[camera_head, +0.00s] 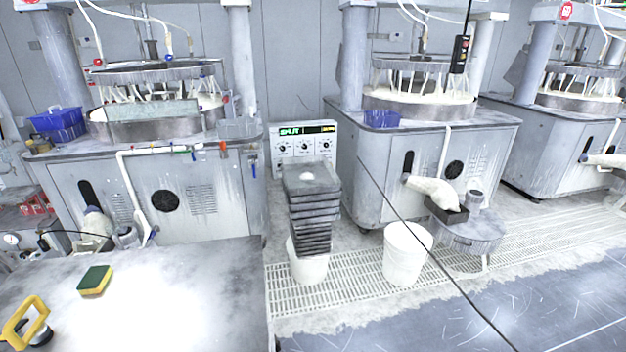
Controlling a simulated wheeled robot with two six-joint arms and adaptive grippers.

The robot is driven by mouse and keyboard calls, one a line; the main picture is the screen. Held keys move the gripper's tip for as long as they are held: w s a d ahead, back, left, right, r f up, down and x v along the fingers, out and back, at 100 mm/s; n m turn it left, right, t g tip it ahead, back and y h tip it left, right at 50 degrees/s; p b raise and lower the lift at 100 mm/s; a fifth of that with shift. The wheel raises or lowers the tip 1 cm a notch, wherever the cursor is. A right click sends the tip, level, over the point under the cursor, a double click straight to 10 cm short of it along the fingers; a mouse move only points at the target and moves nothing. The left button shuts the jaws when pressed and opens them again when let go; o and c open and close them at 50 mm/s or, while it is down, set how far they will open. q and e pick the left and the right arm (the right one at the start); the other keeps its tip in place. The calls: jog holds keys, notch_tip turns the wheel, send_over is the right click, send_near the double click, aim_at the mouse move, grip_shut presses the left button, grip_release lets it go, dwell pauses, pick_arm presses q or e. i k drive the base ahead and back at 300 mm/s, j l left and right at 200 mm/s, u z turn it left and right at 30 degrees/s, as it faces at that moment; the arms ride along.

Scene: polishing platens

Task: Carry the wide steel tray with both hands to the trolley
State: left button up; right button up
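Neither of my grippers is in view. I cannot pick out the wide steel tray for certain. A stack of dark grey trays (314,222) stands upright between two machines, with a small white patch on its top tray; its lower end meets a white bucket. A steel-topped surface (190,290) fills the front left, its top wet or dusted white; I cannot tell whether it is the trolley. A green and yellow sponge (95,280) and a yellow-handled tool (27,322) lie on it.
Polishing machines stand at left (185,195), centre (425,160) and right (550,150). White buckets (310,268) (406,255) stand on a floor grating (350,270). A dark cable (440,265) crosses the view. The blue-grey floor (560,300) at front right is clear.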

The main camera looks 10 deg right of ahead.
aim_at(198, 295)
jog(key=i+l+z, duration=0.1)
jog(key=z, duration=1.75)
jog(key=i+j+u, duration=0.1)
jog(key=i+u, duration=0.85)
jog(key=i+l+u, duration=0.25)
jog(key=i+u, duration=0.35)
jog(key=i, duration=0.95)
jog(key=j, duration=0.1)
